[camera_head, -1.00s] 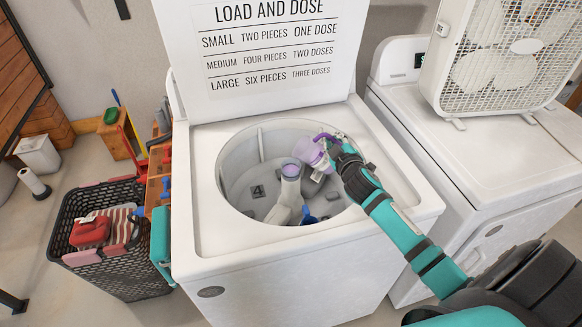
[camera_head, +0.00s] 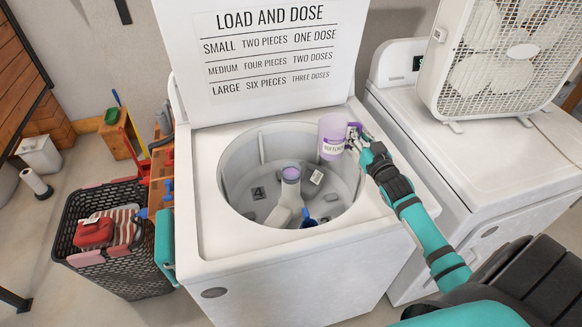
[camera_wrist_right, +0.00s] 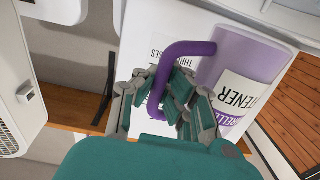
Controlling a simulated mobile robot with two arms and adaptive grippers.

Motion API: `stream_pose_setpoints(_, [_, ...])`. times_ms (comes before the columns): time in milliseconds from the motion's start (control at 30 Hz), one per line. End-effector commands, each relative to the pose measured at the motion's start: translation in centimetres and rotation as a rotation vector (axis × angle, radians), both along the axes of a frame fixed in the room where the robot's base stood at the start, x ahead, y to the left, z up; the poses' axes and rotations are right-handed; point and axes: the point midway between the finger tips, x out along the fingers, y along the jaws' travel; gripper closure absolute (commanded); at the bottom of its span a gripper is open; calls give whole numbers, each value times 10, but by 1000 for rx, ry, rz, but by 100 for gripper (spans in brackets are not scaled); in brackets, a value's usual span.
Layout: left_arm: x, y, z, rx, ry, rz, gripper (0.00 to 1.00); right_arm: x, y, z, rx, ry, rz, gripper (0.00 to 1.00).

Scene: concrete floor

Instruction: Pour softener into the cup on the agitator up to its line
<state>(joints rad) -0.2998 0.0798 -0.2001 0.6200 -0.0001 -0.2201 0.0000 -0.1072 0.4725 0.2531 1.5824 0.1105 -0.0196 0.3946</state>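The softener jug (camera_head: 331,136), light purple with a white label and a darker purple handle, is held upright over the right back rim of the washer tub. In the right wrist view the jug (camera_wrist_right: 240,62) shows large. My right gripper (camera_head: 357,143) is shut on its handle; its fingers (camera_wrist_right: 172,92) wrap around the handle. The cup (camera_head: 291,172) sits on top of the white agitator (camera_head: 289,195), left of and below the jug. The cup's inside looks purple; I cannot make out its line or the exact level. My left gripper is out of view.
The washer (camera_head: 205,238) has its lid raised, with a dosing chart. Numbered tags and blue and grey pieces lie in the tub. A black basket (camera_head: 68,213) of laundry stands left. A dryer (camera_head: 460,140) with a white box fan (camera_head: 490,70) stands right.

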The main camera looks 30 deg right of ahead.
Motion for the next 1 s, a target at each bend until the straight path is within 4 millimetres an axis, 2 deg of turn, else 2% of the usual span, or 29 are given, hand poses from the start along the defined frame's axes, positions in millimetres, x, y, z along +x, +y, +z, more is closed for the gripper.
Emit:
stream_pose_setpoints(333, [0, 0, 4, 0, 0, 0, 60, 0, 0, 5, -2, -3, 1, 100])
stream_pose_setpoints(800, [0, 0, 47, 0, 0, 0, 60, 0, 0, 49, -2, -1, 0, 100])
stream_pose_setpoints(1000, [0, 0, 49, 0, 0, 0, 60, 0, 0, 52, -2, -1, 0, 100])
